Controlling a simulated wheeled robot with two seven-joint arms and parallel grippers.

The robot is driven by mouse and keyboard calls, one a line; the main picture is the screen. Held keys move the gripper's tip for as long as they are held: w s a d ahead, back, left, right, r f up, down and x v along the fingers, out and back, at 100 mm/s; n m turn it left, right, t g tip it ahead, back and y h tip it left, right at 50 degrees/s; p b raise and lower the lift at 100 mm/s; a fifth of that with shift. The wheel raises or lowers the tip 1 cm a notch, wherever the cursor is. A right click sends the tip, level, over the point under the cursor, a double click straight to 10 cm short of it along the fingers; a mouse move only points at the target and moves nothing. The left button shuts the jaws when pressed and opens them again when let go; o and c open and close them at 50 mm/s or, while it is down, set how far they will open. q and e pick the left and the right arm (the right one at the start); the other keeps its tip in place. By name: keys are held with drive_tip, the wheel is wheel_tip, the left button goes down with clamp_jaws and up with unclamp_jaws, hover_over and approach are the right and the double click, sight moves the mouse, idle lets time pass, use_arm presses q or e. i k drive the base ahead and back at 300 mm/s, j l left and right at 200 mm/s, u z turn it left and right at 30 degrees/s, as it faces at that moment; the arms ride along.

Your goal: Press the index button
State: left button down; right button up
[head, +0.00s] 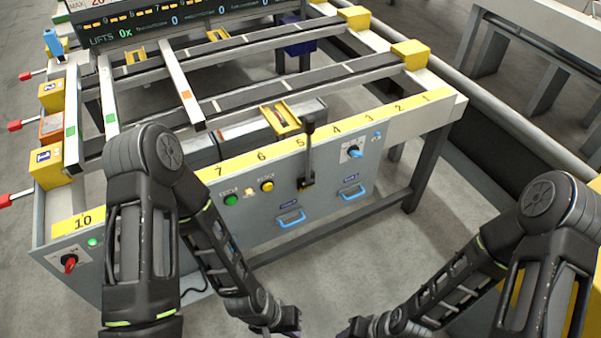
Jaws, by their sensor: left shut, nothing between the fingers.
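The front panel of the runout table carries a green button (231,200) and a yellow button (267,185), side by side below the yellow numbered strip. Their labels are too small to read, so I cannot tell which is the index button. My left gripper (287,320) is low at the bottom middle, shut and empty, well below the buttons and apart from the panel. My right gripper (354,328) is at the bottom edge to its right. Its fingers are not clear enough to tell open from shut.
A black lever (308,150) stands out from the panel right of the buttons. A red rotary switch (70,262) is at the left end. Bare floor lies in front of the panel.

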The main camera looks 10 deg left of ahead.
sight(268, 187)
drive_tip(key=l, duration=1.35)
